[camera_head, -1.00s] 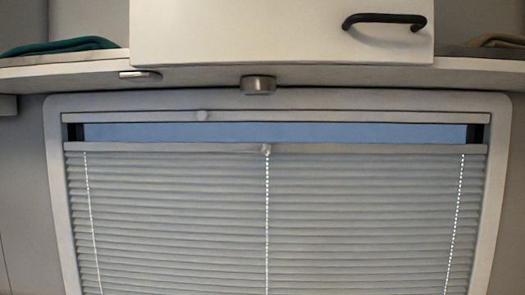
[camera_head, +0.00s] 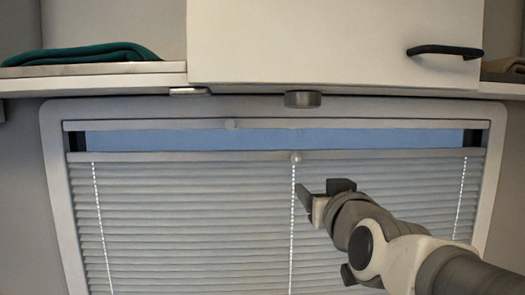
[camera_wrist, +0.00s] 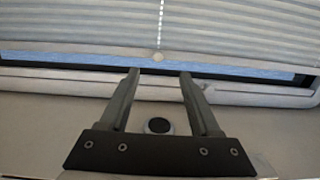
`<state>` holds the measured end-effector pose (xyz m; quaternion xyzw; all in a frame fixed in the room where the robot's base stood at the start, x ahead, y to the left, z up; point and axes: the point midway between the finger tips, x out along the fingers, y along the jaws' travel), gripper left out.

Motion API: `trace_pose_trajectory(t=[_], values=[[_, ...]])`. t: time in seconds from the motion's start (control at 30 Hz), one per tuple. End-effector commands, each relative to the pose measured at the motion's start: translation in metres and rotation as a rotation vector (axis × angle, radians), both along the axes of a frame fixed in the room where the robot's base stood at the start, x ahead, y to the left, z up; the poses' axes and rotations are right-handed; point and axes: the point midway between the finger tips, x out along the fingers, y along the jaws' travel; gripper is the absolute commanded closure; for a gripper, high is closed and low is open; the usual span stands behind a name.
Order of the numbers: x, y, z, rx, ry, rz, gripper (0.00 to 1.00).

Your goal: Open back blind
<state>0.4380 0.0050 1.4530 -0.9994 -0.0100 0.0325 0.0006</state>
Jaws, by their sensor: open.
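The back blind (camera_head: 200,215) is a pleated grey blind that covers most of the window, with a narrow blue strip of glass bare above it. Its top rail (camera_head: 220,156) carries a small round knob (camera_head: 296,157) near the middle. In the wrist view the blind (camera_wrist: 230,28) appears upside down, with the knob (camera_wrist: 158,57) just beyond the fingertips. My gripper (camera_head: 322,189) is in front of the blind, a little below and right of the knob, open and empty. My gripper also shows in the wrist view (camera_wrist: 158,73), its two fingers apart on either side of the knob's line.
A white cabinet (camera_head: 330,45) with a black handle (camera_head: 445,50) overhangs the window. A shelf (camera_head: 90,83) at left holds folded green cloth (camera_head: 80,53). An upper rail (camera_head: 330,123) has another knob.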

Motion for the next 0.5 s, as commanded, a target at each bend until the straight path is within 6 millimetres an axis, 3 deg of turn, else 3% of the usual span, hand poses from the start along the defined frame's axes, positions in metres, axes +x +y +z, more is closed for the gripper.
trace_pose_trajectory(t=[0.17, 0.5], values=[[0.008, -0.004, 0.019, -0.002, -0.063, -0.019, 0.36], [0.046, -0.003, 0.019, -0.002, -0.062, -0.019, 0.36]])
